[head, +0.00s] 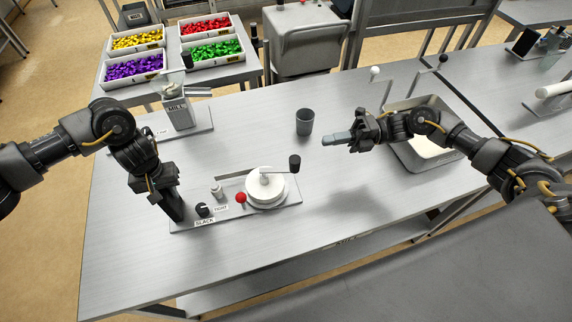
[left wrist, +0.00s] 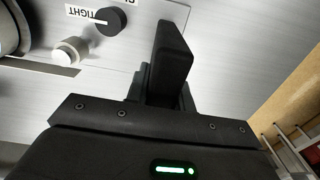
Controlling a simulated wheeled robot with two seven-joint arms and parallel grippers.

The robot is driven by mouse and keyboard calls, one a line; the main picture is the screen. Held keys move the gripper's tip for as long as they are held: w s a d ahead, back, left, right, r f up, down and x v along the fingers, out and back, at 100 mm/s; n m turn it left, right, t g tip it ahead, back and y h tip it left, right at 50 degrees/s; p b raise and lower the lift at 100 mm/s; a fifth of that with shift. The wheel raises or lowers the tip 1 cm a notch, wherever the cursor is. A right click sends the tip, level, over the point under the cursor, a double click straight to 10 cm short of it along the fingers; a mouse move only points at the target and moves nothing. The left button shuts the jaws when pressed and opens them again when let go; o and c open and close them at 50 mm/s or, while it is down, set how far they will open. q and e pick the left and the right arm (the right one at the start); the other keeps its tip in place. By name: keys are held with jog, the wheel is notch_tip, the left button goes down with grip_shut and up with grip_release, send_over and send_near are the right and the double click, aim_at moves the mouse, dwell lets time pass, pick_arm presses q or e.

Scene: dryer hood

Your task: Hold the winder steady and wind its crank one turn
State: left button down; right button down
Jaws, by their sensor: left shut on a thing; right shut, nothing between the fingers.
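The winder's base plate (head: 282,216) lies on the bench, with a white drum (head: 266,190) at its right end. A crank with a black knob (head: 295,163) sits on top of the drum, the knob to the upper right. A red ball lever (head: 241,198) and a black dial (head: 203,210) stand left of the drum; the dial (left wrist: 110,20) also shows beside "TIGHT" in the left wrist view. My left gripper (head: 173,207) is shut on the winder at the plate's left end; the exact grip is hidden. My right gripper (head: 326,141) is shut and empty, above and right of the crank.
A dark cup (head: 304,122) stands near my right gripper. A mill (head: 178,110) stands behind my left arm. A pale tray (head: 407,155) lies under my right arm. Several bins of coloured pieces (head: 140,66) are at the back left. The bench front is clear.

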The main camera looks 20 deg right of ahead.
jog(key=w+a+r+n+g, duration=0.2)
jog(key=a+r+n+g, duration=0.35)
jog(key=a+r, duration=0.45)
jog(key=s+a+r+n+g+h, duration=0.1)
jog(key=s+a+r+n+h, duration=0.1)
jog(key=s+a+n+h, duration=0.3)
jog(key=s+a+r+n+g+h, duration=0.1)
jog(key=s+a+r+h, duration=0.15)
jog(key=a, duration=0.35)
jog(key=d+f+t+h, duration=0.3)
jog(key=f+h, duration=0.1)
jog(key=f, duration=0.5)
jog(key=d+f+m+t+h, duration=0.1)
jog(key=d+f+t+h, duration=0.3)
jog(key=f, duration=0.5)
jog(key=shift+s+d+f+h, duration=0.15)
jog(key=shift+s+d+h, duration=0.05)
jog(key=shift+d+h, duration=0.15)
